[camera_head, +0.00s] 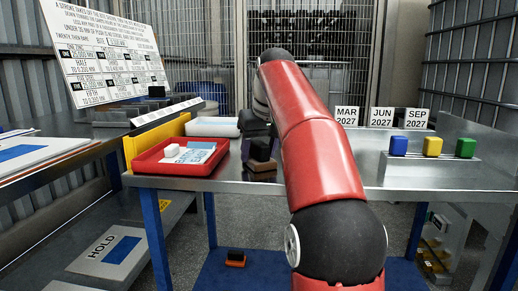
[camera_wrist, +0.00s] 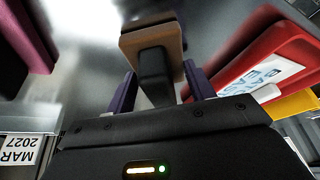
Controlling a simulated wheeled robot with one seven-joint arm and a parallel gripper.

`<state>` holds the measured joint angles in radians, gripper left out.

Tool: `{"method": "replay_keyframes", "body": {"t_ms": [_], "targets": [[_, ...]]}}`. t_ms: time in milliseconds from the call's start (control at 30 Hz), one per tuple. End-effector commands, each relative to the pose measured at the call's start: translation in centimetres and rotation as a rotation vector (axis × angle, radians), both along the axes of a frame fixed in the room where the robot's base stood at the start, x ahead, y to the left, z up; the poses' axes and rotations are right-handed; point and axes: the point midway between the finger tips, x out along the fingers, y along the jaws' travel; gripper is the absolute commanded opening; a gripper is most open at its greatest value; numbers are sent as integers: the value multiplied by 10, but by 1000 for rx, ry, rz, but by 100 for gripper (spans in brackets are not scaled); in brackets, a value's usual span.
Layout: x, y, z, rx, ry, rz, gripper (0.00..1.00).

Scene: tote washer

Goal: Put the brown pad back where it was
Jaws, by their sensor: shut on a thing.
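The brown pad (camera_head: 262,174) has a dark handle and is at the metal bench, just right of the red tray. In the wrist view the brown pad (camera_wrist: 150,38) shows beyond the purple fingers, with its black handle (camera_wrist: 154,76) between them. My gripper (camera_wrist: 160,84) is shut on that handle. In the head view my gripper (camera_head: 260,142) is partly hidden by my red arm. The pad is close to the bench top; I cannot tell whether it touches.
The red tray (camera_head: 146,166) holds white items and a printed card. Blue, yellow and green blocks (camera_head: 432,147) stand on a rack at right, below date signs (camera_head: 382,117). An orange pad with a black top (camera_head: 235,260) lies low on a blue surface.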

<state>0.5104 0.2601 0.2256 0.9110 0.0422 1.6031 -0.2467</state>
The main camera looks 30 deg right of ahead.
Motion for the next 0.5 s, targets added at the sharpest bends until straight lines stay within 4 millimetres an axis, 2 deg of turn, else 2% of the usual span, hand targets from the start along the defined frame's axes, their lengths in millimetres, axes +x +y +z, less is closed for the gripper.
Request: {"method": "replay_keyframes", "body": {"t_ms": [133,167,200,333,500], "targets": [[0,0,0,0,-1,0,13],[0,0,0,0,-1,0,58],[0,0,0,0,-1,1,63],[0,0,0,0,-1,1,79],[0,0,0,0,0,1,79]]}}
